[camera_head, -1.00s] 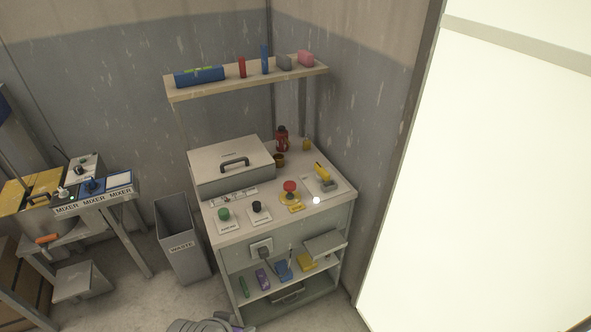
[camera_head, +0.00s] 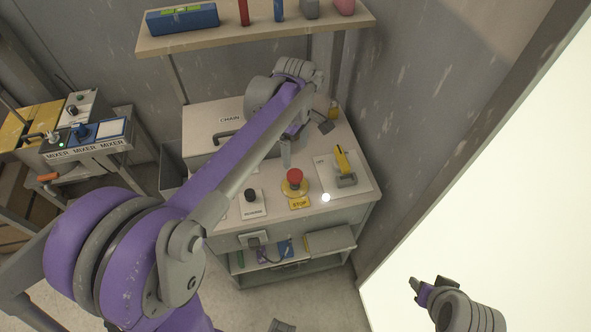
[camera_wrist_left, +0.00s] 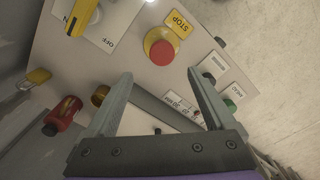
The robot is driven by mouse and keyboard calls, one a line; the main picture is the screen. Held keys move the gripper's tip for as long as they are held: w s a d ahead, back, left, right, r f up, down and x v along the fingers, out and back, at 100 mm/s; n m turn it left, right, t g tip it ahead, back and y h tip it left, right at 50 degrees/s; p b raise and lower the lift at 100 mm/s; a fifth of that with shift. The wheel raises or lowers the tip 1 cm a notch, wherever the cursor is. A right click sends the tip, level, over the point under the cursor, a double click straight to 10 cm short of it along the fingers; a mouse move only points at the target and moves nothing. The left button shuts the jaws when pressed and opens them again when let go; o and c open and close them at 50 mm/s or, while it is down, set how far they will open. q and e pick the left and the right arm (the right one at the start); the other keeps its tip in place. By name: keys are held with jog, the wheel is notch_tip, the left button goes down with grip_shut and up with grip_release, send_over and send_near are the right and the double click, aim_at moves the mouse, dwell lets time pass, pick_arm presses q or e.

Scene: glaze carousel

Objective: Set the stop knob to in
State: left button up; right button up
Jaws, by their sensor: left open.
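The stop knob (camera_head: 295,176) is a red mushroom button on a yellow round base, with a yellow STOP label in front, on the cabinet top. It also shows in the left wrist view (camera_wrist_left: 161,52), just beyond the fingertips. My left gripper (camera_head: 305,141) is open and empty above the cabinet top, slightly behind the knob, with its fingers apart. In the left wrist view the open fingers (camera_wrist_left: 160,73) point toward the knob without visibly touching it. My right gripper (camera_head: 431,287) is at the lower right, far from the knob; its jaw opening is unclear.
A yellow-handled switch (camera_head: 343,164) on a pale plate stands right of the knob. A black knob (camera_head: 251,196) is to its left. A red bottle (camera_wrist_left: 64,113) shows in the wrist view. A shelf (camera_head: 240,36) hangs above, and a wall bounds the right.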

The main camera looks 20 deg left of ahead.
aim_at(295, 175)
pick_arm(q)
jog(key=f, duration=0.9)
jog(key=shift+s+f+b, duration=0.2)
jog(key=shift+b, duration=0.1)
grip_shut()
